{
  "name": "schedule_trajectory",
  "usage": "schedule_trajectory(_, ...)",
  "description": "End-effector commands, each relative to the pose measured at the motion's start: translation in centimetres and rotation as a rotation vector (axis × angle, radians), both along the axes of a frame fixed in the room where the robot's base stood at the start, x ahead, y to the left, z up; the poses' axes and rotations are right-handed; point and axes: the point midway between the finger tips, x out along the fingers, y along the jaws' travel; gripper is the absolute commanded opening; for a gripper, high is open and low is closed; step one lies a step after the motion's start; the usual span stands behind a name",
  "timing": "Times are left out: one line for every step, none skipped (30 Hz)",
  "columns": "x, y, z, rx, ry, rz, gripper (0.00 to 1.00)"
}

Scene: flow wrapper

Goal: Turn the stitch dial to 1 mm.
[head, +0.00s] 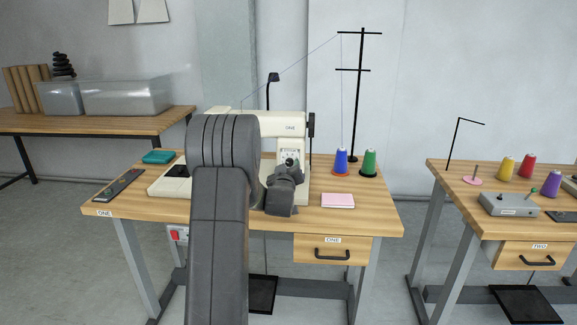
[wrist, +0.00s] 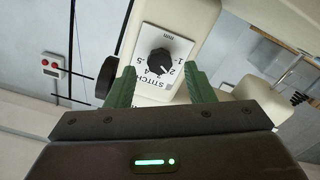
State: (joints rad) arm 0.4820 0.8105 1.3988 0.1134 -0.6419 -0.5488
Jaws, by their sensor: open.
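The stitch dial (wrist: 159,62) is a black round knob on a white plate marked STITCH and mm, with numbers around it. The picture is turned, and a pale mark on the knob seems to point to the lower right, near the 2. In the head view, the dial plate (head: 290,157) is on the front of the cream sewing machine (head: 268,124) at station ONE. My gripper (wrist: 160,70) is open, its green fingers on either side of the dial with gaps to the knob. In the head view, my gripper (head: 284,178) is just below the plate.
Blue (head: 341,162) and green (head: 370,163) thread spools and a pink pad (head: 338,200) are on the table right of the machine. A black thread stand (head: 353,100) rises behind. A teal item (head: 158,157) and a dark tray (head: 118,186) lie at the left.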

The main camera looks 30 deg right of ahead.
Motion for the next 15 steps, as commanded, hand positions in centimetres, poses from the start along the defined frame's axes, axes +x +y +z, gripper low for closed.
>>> schedule_trajectory(0.6, -0.4, 0.0, -0.001, -0.001, 0.0, 0.48)
schedule_trajectory(0.8, -0.5, 0.0, 0.0, 0.0, 0.0, 0.48)
schedule_trajectory(1.1, -0.7, 0.0, 0.0, 0.0, 0.0, 0.48)
schedule_trajectory(1.3, -0.8, 0.0, 0.0, 0.0, 0.0, 0.48)
schedule_trajectory(1.5, -0.9, 0.0, 0.0, 0.0, 0.0, 0.48)
schedule_trajectory(1.7, -1.0, 0.0, 0.0, 0.0, 0.0, 0.48)
schedule_trajectory(1.8, -1.1, 0.0, 0.0, 0.0, 0.0, 0.48)
schedule_trajectory(1.8, -1.1, 0.0, 0.0, 0.0, 0.0, 0.48)
schedule_trajectory(1.9, -1.2, 0.0, 0.0, 0.0, 0.0, 0.48)
schedule_trajectory(1.9, -1.2, 0.0, 0.0, 0.0, 0.0, 0.48)
schedule_trajectory(2.0, -1.2, 0.0, 0.0, 0.0, 0.0, 0.48)
schedule_trajectory(2.0, -1.2, 0.0, 0.0, 0.0, 0.0, 0.48)
schedule_trajectory(2.0, -1.2, 0.0, 0.0, 0.0, 0.0, 0.48)
schedule_trajectory(2.0, -1.2, 0.0, 0.0, 0.0, 0.0, 0.48)
schedule_trajectory(2.0, -1.2, 0.0, 0.0, 0.0, 0.0, 0.48)
